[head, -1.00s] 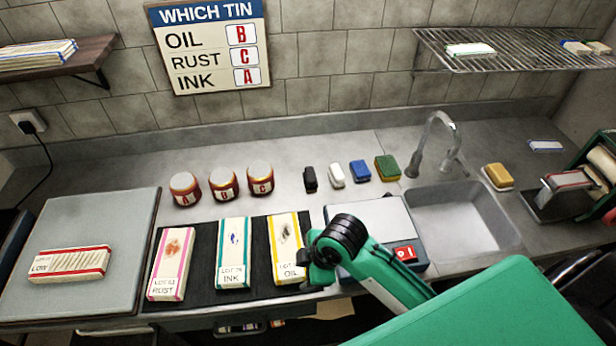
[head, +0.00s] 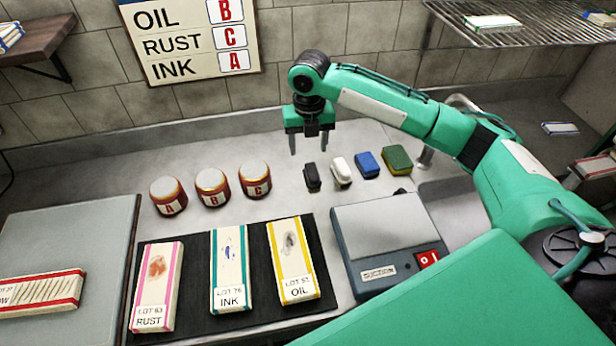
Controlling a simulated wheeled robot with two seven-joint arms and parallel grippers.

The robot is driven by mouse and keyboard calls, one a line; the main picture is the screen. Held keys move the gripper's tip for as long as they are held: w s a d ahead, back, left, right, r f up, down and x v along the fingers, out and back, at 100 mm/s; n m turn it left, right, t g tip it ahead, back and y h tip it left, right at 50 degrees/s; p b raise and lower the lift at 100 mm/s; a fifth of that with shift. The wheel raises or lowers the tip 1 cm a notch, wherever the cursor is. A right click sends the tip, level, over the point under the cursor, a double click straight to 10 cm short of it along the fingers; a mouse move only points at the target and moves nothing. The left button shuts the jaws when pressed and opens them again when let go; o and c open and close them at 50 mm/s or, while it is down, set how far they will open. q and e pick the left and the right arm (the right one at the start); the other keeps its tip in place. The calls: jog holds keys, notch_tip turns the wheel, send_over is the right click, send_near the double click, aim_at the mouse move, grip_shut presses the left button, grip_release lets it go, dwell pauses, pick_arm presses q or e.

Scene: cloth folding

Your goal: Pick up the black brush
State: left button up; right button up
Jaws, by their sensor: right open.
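The black brush (head: 312,177) stands on the grey counter, the leftmost in a row with a white brush (head: 341,171), a blue block (head: 367,165) and a green-and-yellow sponge (head: 397,160). My right gripper (head: 308,148) is above and slightly behind the black brush in the picture. Its two fingers point down, apart, with nothing between them. I see a gap between the fingertips and the brush. My left gripper is not in view.
Three red tins (head: 212,188) marked A, B and C stand left of the brush. A dark mat (head: 204,256) with three labelled cloth packs lies in front. A grey suction box (head: 388,240) is at front right. A wire shelf (head: 560,30) hangs at upper right.

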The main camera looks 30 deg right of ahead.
aim_at(312, 171)
jog(key=shift+n, duration=0.3)
jog(key=f, duration=0.2)
jog(key=d+f, duration=0.1)
jog(key=f, duration=0.2)
jog(key=w+f+p, duration=0.1)
jog(key=f, duration=0.2)
jog(key=shift+d+f, duration=0.1)
jog(key=shift+d, duration=0.05)
notch_tip(312, 171, down, 4)
jog(key=shift+s+d+f+p, duration=0.1)
jog(key=shift+d+p, duration=0.05)
jog(key=shift+p, duration=0.7)
jog(key=shift+f, duration=0.55)
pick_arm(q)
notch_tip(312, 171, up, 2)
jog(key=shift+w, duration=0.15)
pick_arm(e)
jog(key=c, duration=0.9)
